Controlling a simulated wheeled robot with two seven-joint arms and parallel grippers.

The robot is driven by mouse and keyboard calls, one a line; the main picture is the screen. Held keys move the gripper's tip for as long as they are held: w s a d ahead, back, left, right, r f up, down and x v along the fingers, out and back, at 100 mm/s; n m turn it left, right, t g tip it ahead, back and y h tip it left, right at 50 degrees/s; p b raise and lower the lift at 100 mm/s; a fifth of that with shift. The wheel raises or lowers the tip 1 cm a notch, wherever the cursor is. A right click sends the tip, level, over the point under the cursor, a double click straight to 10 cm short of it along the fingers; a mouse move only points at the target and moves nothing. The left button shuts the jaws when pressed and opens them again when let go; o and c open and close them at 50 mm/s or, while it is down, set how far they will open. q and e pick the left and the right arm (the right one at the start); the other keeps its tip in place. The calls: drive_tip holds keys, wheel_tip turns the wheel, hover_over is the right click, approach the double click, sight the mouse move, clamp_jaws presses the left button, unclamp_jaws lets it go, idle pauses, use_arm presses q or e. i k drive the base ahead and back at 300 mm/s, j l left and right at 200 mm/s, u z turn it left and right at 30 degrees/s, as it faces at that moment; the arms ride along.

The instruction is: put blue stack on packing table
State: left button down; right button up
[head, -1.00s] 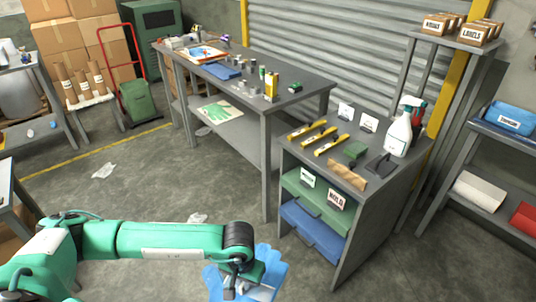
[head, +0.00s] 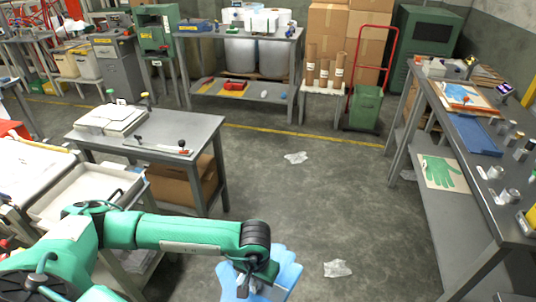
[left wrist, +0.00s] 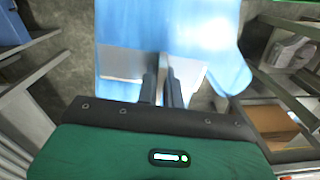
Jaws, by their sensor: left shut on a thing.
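A blue glove-shaped stack (head: 287,272) is at the bottom of the head view, held above the floor. My left gripper (head: 255,290) is shut on it. In the left wrist view the stack (left wrist: 200,32) hangs past the two dark fingers (left wrist: 163,88), which pinch it by a whitish part. No label shows which table is the packing table. My right gripper is not in view.
A long grey workbench (head: 455,235) with small parts and a green glove picture on its lower shelf stands at right. White trays (head: 85,205) are close at left. Crumpled film (head: 337,268) lies on the floor. The middle floor is open.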

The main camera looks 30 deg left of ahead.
sight(189, 129)
drive_tip(key=i+j+u, duration=0.15)
drive_tip(key=i+u, duration=0.5)
drive_tip(key=i, duration=0.2)
drive_tip(key=i+l+u, duration=0.1)
drive_tip(key=i+u, duration=0.25)
drive_tip(key=i, duration=0.1)
